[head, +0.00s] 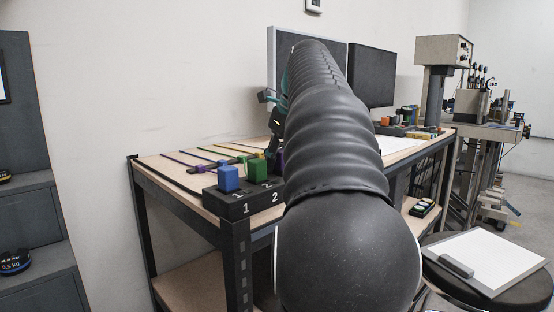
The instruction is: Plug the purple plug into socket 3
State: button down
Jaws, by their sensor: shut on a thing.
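A black socket block (240,203) sits at the near edge of the workbench, with the numbers 1 and 2 showing. A blue plug (228,178) stands upright over 1 and a green plug (257,170) over 2. Socket 3 is hidden behind my arm. My gripper (273,153) is mostly hidden by my arm, above and behind the block. It is shut on the purple plug (281,160), of which only a small purple patch shows beside my arm. Whether the plug touches the block cannot be seen.
Several cables run across the workbench (165,170) left of and behind the block, with small coloured pieces on them. Monitors (371,76) stand at the back. A stool (525,298) holding a clipboard is at the right. Grey shelving (30,210) stands at the left.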

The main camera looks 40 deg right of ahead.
jog(key=shift+f, duration=1)
jog(key=c, duration=0.8)
grip_release()
jog(key=shift+o, duration=0.4)
jog(key=shift+w, duration=0.1)
jog(key=shift+d, duration=0.1)
jog(key=shift+r, duration=0.3)
jog(key=o, duration=0.7)
jog(key=shift+r, duration=0.15)
jog(key=shift+r, duration=3.45)
